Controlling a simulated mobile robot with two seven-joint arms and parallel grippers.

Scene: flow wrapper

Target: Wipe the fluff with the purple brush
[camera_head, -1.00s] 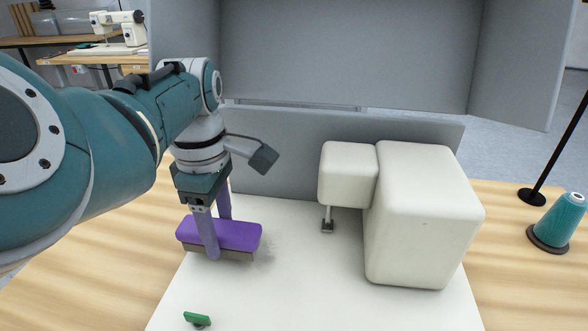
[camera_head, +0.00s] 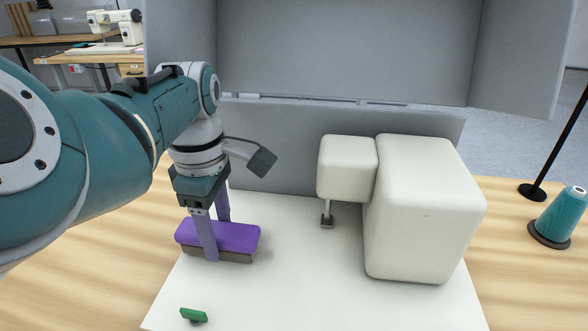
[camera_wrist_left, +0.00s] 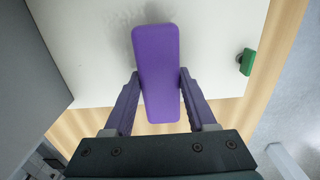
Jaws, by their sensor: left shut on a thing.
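The purple brush (camera_head: 230,237) has a purple block on top and brown bristles below. It stands bristles down on the white machine bed. My left gripper (camera_head: 211,248) is shut on the brush, one finger on each side. In the left wrist view the brush (camera_wrist_left: 160,75) sits upright between the fingers (camera_wrist_left: 160,92). A faint grey smudge (camera_wrist_left: 122,28) shows on the white bed beside the brush there; I cannot tell whether it is fluff or shadow. In the head view no clear fluff shows now. My right gripper is not in view.
The white machine bed (camera_head: 310,290) has free room right of the brush. A cream sewing machine body (camera_head: 420,215) with a presser foot (camera_head: 327,220) stands to the right. A green piece (camera_head: 193,316) lies in front. A grey panel (camera_head: 290,160) stands behind. A teal thread cone (camera_head: 562,215) is far right.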

